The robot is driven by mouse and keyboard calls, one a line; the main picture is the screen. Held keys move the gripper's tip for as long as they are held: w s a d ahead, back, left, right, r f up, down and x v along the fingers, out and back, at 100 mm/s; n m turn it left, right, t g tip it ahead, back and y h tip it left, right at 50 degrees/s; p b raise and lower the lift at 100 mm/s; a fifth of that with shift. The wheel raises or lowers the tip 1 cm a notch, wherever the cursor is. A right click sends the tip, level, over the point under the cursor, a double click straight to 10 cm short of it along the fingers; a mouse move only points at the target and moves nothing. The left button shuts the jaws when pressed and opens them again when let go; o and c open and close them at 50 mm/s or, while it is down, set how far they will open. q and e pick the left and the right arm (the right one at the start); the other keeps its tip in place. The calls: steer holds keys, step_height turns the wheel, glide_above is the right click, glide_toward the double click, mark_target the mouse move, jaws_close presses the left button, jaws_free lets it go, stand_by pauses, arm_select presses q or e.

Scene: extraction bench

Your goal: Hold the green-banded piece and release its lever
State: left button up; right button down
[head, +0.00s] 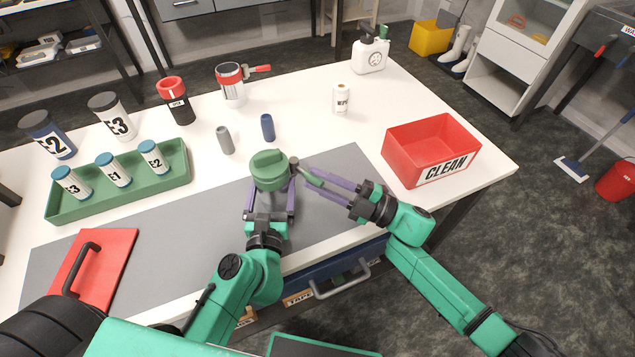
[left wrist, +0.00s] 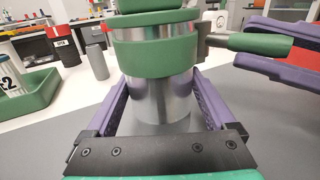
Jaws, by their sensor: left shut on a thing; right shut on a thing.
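The green-banded piece (head: 268,170) is a silver cylinder with a green lid and a wide green band, upright on the grey mat (head: 215,225). It fills the middle of the left wrist view (left wrist: 158,55). My left gripper (head: 270,192) is shut on its body below the band, one purple finger on each side. The lever (left wrist: 255,43) sticks out from the piece's right side and has a green handle; it also shows in the head view (head: 311,180). My right gripper (head: 306,174) comes from the right and is shut on the lever. The fingers partly hide the lever in the head view.
A red CLEAN bin (head: 430,148) stands to the right. A green tray (head: 120,181) with blue-capped bottles is at left. A grey cylinder (head: 225,140) and a blue one (head: 268,128) stand behind the piece. A red panel (head: 97,268) lies front left.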

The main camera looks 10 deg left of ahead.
steer(key=shift+w+g, duration=0.1)
steer(key=shift+g, duration=0.4)
steer(key=c, duration=1)
jaws_free()
steer(key=v, duration=0.7)
steer(key=shift+d+f, duration=0.2)
steer(key=shift+d, duration=0.1)
steer(key=shift+s, duration=0.25)
steer(key=c, duration=0.6)
steer(key=s+r+n+h, duration=0.1)
steer(key=s+r+n, duration=0.1)
steer(key=s+n, duration=0.2)
steer(key=shift+s+d+r, duration=0.25)
steer(key=shift+s+d, duration=0.05)
steer(key=shift+s, duration=0.75)
steer(key=w+a+r, duration=0.1)
steer(key=w+a, duration=0.1)
steer(key=a, duration=0.8)
steer(key=shift+w+d+f, duration=0.25)
steer(key=shift+w+d, duration=0.25)
steer(key=shift+w, duration=0.25)
steer(key=shift+w+d+f, duration=0.25)
steer(key=shift+w+d, duration=0.25)
steer(key=shift+w, duration=0.25)
